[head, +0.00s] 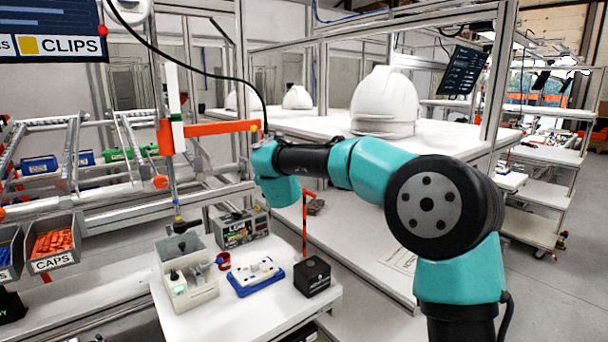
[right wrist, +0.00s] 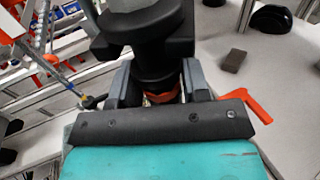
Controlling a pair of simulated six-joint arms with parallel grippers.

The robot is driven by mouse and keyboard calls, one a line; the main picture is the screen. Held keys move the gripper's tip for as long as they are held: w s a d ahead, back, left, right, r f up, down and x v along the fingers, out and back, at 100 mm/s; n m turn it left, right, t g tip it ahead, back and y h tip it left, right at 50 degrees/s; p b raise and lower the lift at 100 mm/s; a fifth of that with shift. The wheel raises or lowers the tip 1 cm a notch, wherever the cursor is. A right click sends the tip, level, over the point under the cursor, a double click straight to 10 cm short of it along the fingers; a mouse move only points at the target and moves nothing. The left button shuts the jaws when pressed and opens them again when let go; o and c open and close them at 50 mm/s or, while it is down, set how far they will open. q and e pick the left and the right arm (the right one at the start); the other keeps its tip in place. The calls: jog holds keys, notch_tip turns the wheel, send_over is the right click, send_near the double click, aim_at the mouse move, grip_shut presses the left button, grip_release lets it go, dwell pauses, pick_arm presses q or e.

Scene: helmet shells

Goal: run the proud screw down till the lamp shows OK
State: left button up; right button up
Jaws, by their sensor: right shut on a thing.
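My right gripper (right wrist: 160,88) is shut on a black round-bodied tool (right wrist: 150,30) with an orange band low between the jaws. In the head view my right arm reaches in from the right and its wrist hangs above the bench, with the jaws hidden. A white part on a blue base (head: 258,276) sits on the white bench (head: 235,318), below the wrist. Small details on it are too fine to tell which screw stands proud. I cannot make out a lamp or an OK sign. My left gripper is not in view.
A grey box with dark knobs (head: 187,283) stands left of the blue base, a black box (head: 312,277) right of it. A thin orange post (head: 304,222) rises behind. A dark cable (head: 190,68) drops near my wrist. White helmet shells (head: 385,103) stand on the back table.

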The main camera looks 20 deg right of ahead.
jog(key=a, duration=1.1)
jog(key=shift+w, duration=0.4)
jog(key=shift+d+f, duration=0.1)
notch_tip(320, 180, down, 9)
jog(key=shift+f, duration=0.2)
dwell(0.7)
jog(key=shift+f, duration=0.1)
jog(key=shift+f, duration=3.55)
dwell(1.4)
